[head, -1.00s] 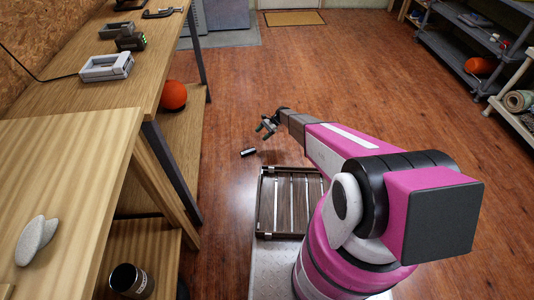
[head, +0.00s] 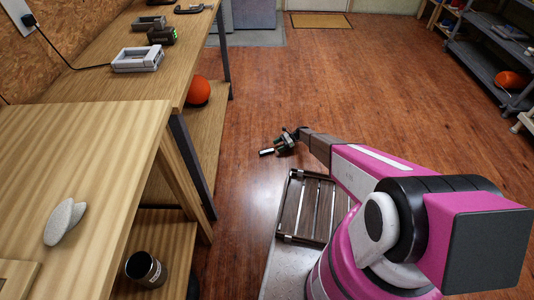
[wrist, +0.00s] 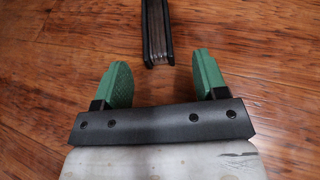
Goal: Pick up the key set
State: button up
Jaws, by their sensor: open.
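The key set (head: 266,152) is a small dark folding set lying on the wooden floor. In the wrist view the key set (wrist: 157,35) has black sides with grey metal keys between them, and its far end is cut off by the top edge. My gripper (head: 284,141) is low over the floor, just right of the key set in the head view. In the wrist view my gripper (wrist: 163,80) is open and empty, its two green fingers apart. The near end of the key set is just ahead of the gap between the fingertips, roughly centred.
A dark can (head: 146,268) stands low at the bottom left. Grey shelving (head: 485,65) is at the far right. The floor beyond the key set is clear.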

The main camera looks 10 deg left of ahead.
aim_at(270, 150)
jog(key=x, duration=0.4)
jog(key=shift+s+a, duration=0.2)
jog(key=shift+s, duration=0.1)
jog(key=shift+c, duration=0.3)
jog(key=c, duration=1)
jog(key=shift+r, duration=0.1)
